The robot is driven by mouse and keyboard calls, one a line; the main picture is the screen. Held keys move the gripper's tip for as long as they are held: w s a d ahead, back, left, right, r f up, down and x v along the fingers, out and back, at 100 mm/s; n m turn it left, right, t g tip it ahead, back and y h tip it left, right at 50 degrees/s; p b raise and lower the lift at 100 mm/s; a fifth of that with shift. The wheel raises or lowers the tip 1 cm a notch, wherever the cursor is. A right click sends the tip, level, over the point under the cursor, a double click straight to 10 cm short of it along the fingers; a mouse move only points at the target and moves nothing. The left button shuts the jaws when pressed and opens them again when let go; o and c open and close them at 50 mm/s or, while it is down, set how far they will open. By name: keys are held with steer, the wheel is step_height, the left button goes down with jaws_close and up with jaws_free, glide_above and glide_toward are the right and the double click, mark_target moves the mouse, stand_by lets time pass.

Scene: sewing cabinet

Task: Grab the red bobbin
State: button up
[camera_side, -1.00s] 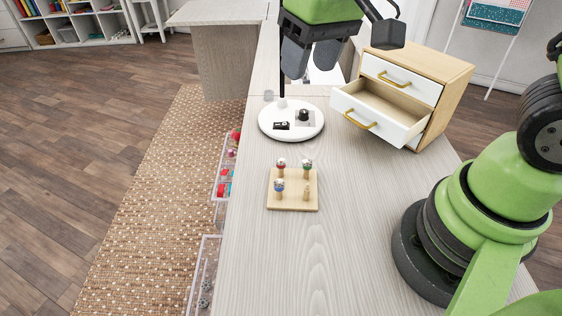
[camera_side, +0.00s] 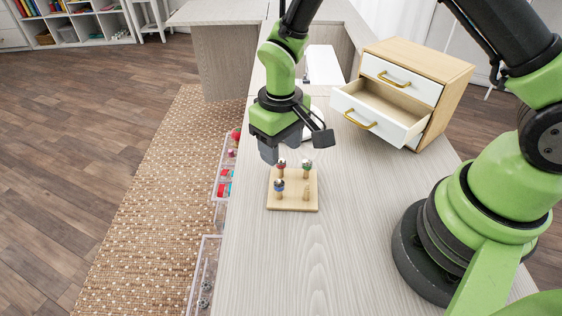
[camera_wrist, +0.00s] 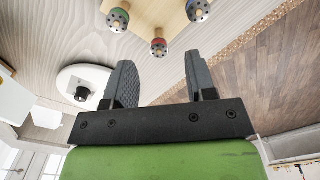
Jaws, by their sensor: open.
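The red bobbin (camera_side: 281,164) sits on a peg at the back left of a square wooden board (camera_side: 293,204) on the table. In the wrist view the red bobbin (camera_wrist: 158,47) lies just beyond the fingertips, between them sideways. A green bobbin (camera_side: 306,164) is on the peg to its right and a blue bobbin (camera_side: 279,186) on the peg in front. The front-right peg (camera_side: 306,193) is bare. My gripper (camera_side: 286,150) is open and empty, pointing down just above and behind the red bobbin. Both fingers of my gripper (camera_wrist: 159,62) show in the wrist view.
A round white tray (camera_wrist: 69,75) with a small black item stands behind the board. A wooden drawer unit (camera_side: 448,99) with one drawer pulled out stands at the back right. Clear trays (camera_side: 207,262) hang along the table's left edge. The table in front is clear.

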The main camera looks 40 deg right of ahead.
mark_target(281, 160)
steer(key=shift+f, duration=1.5)
jaws_close()
